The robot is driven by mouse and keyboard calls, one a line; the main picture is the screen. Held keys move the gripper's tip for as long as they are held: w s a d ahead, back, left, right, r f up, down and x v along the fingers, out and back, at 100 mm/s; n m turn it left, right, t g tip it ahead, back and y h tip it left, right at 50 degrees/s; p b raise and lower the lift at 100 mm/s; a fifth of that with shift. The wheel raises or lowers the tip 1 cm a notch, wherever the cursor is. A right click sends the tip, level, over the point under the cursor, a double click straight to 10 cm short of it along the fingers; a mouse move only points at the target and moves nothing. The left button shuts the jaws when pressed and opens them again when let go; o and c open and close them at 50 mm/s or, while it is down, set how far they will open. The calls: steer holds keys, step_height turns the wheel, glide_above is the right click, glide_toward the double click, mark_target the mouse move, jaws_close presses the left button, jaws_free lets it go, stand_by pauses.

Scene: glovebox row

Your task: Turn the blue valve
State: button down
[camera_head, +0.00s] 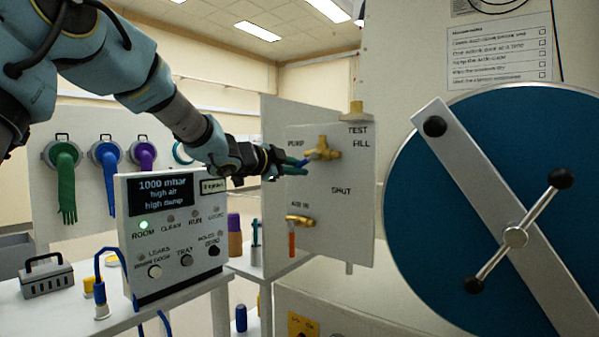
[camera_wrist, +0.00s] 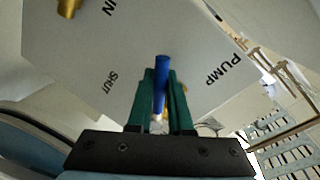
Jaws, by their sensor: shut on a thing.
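The blue valve is a brass valve (camera_head: 324,149) with a blue handle (camera_wrist: 161,85), mounted on a pale upright panel (camera_head: 340,215) below the PUMP label. My gripper (camera_head: 291,168) is at the blue handle. In the wrist view its two green fingers (camera_wrist: 162,100) stand on either side of the handle and are shut on it, with the handle's blue tip showing beyond them. The handle points left from the brass body in the head view. Part of the brass body is hidden behind my fingers in the wrist view.
Below on the same panel is another brass valve (camera_head: 299,220) with an orange handle hanging down. A control box (camera_head: 172,238) stands on the bench at left, reading 1000 mbar. A large blue round door (camera_head: 450,220) with a grey bar and handle is at right.

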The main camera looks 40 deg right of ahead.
steer(key=shift+w+r, duration=0.1)
steer(key=shift+w, duration=0.05)
stand_by(0.4)
steer(key=c, duration=0.8)
jaws_free()
steer(key=shift+c, duration=0.2)
steer(key=b+v, duration=0.1)
steer(key=v, duration=1)
